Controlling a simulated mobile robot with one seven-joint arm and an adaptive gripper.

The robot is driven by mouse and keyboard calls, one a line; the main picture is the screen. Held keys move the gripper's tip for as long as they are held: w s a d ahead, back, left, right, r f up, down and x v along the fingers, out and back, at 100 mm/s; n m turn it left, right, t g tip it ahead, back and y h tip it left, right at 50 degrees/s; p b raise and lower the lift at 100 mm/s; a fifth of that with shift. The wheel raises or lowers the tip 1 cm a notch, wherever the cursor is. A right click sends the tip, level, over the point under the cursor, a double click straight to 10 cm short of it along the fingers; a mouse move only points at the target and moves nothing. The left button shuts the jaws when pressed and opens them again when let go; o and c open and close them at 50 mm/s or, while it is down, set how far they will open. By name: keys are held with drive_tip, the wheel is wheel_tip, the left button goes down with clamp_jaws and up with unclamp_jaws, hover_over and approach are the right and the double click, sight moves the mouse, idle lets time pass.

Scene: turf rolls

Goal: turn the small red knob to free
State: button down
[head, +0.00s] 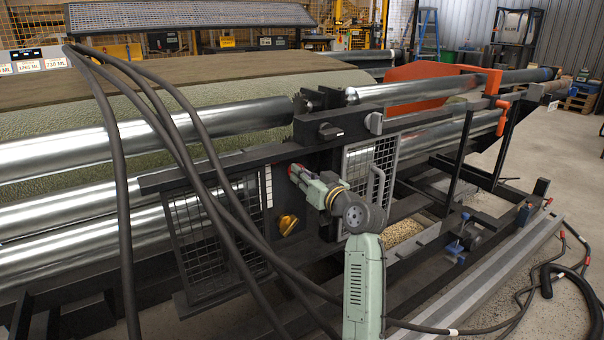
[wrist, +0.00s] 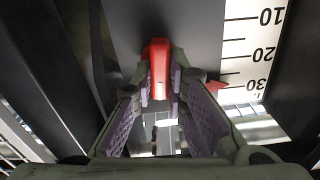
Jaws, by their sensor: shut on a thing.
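The small red knob (wrist: 157,58) stands out from a dark plate in the wrist view. My gripper (wrist: 161,92) has its two purple-lined fingers on either side of the knob, shut on it. In the head view my gripper (head: 307,180) reaches to the dark side panel of the machine, with a bit of red (head: 296,170) at its fingertips. The fingers hide part of the knob's lower end. I see no marking for free.
A white scale (wrist: 250,50) marked 10, 20 and 30 is right of the knob, with a red pointer (wrist: 215,86) near 30. Mesh guards (head: 212,235) flank the panel. Black hoses (head: 185,150) hang in front at left.

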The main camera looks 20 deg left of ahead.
drive_tip(key=shift+w+d+f+m+p, duration=0.1)
drive_tip(key=shift+m+p, duration=2.7)
drive_tip(key=shift+m, duration=1.25)
drive_tip(key=shift+w+d+f+m+p, duration=0.1)
drive_tip(key=shift+m+p, duration=2.65)
drive_tip(key=shift+m, duration=1.3)
drive_tip(key=c, duration=1.6)
unclamp_jaws()
